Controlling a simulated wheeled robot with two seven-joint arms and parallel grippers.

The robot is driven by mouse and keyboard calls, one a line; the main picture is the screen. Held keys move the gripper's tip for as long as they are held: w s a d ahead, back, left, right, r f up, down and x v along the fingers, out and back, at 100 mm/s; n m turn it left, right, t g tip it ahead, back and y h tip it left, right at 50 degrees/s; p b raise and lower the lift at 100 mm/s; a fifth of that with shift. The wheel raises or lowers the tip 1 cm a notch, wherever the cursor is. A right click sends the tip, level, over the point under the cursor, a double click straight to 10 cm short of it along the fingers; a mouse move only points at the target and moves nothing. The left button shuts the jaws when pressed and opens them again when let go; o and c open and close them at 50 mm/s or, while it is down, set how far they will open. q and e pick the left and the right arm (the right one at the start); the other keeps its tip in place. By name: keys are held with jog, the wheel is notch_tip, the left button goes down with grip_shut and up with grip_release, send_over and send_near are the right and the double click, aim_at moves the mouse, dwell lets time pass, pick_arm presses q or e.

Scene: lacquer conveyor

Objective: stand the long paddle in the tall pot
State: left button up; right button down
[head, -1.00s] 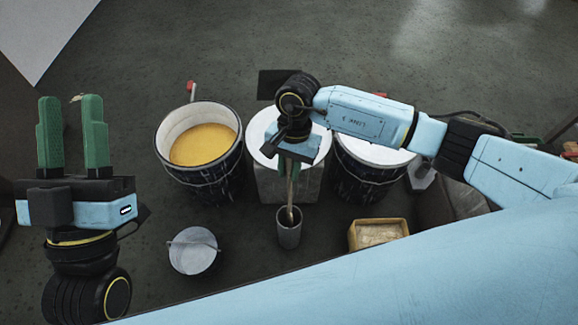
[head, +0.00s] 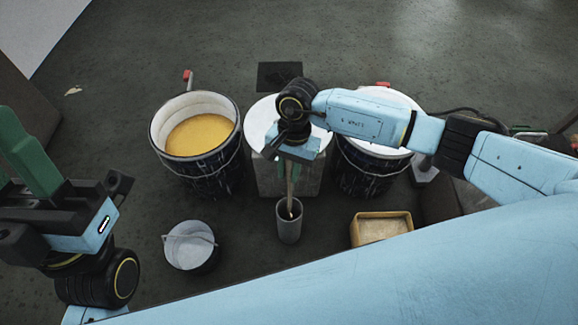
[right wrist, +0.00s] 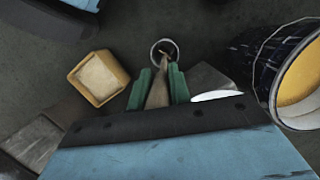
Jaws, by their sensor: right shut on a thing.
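The long paddle (head: 290,190) is a thin brown wooden stick, held upright by my right gripper (head: 287,172). The paddle (right wrist: 158,92) also shows between the green fingers of the right gripper (right wrist: 158,88) in the right wrist view. The tall pot (head: 289,224) is a narrow grey cylinder below that gripper, and its rim (right wrist: 164,42) shows in the right wrist view. The paddle's lower end is inside the pot's mouth; whether it touches the bottom is hidden. My left gripper (head: 20,165) is at the left edge, partly cut off, with green fingers apart and nothing seen between them.
A drum of yellow liquid (head: 198,135) stands left of a pale block with a round white top (head: 262,118). Another drum (head: 372,170) is to the right. A grey bucket (head: 190,246) and a yellow box (head: 382,228) flank the pot at the front.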

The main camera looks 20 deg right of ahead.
jog(key=shift+f, duration=0.3)
jog(key=c, duration=1.2)
grip_release()
jog(key=shift+r, duration=0.1)
